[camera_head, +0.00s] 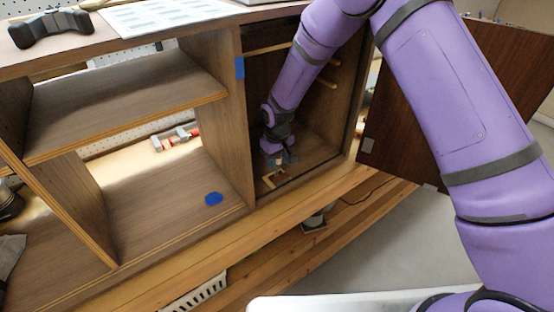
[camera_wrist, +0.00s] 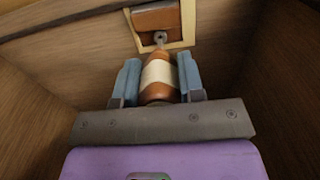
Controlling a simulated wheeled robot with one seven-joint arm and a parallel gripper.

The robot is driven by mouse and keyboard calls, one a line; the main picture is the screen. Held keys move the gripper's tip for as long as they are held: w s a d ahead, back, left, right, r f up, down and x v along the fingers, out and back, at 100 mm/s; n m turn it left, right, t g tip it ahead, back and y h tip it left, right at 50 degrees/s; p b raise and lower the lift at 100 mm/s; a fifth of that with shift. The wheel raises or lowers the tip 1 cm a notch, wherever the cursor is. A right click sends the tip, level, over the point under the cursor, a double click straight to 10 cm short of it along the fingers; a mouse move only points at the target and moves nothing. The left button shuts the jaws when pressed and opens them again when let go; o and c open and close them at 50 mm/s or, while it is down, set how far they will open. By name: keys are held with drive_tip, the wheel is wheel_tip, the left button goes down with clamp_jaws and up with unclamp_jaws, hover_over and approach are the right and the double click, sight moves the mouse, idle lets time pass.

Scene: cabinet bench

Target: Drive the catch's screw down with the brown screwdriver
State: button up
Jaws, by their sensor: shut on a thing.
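My gripper (camera_wrist: 159,62) is shut on the brown screwdriver (camera_wrist: 160,77), whose handle has a cream band between the two blue-grey fingers. In the wrist view the tool points away from me at a small grey round piece (camera_wrist: 159,37), which looks like the screw or the tool's tip. Just beyond is a brown block, apparently the catch (camera_wrist: 157,17), with a pale wooden frame (camera_wrist: 187,22) around it. I cannot tell whether tip and screw touch.
The cabinet (camera_head: 225,110) has wooden walls close around my forearm. A dark door (camera_head: 420,130) stands open at right. A blue disc (camera_head: 214,199) lies in the left compartment. A game controller (camera_head: 50,28) and a printed sheet (camera_head: 165,14) lie on top.

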drive_tip(key=shift+f, duration=0.4)
idle(0.8)
drive_tip(key=m, duration=0.6)
drive_tip(key=shift+a, duration=0.1)
drive_tip(key=m, duration=0.7)
drive_tip(key=shift+a+m, duration=0.1)
drive_tip(key=shift+m, duration=0.3)
drive_tip(key=m, duration=0.7)
drive_tip(key=shift+f, duration=0.1)
drive_tip(key=m, duration=0.3)
drive_tip(key=shift+m, duration=0.3)
drive_tip(key=m, duration=0.4)
drive_tip(key=shift+w, duration=0.1)
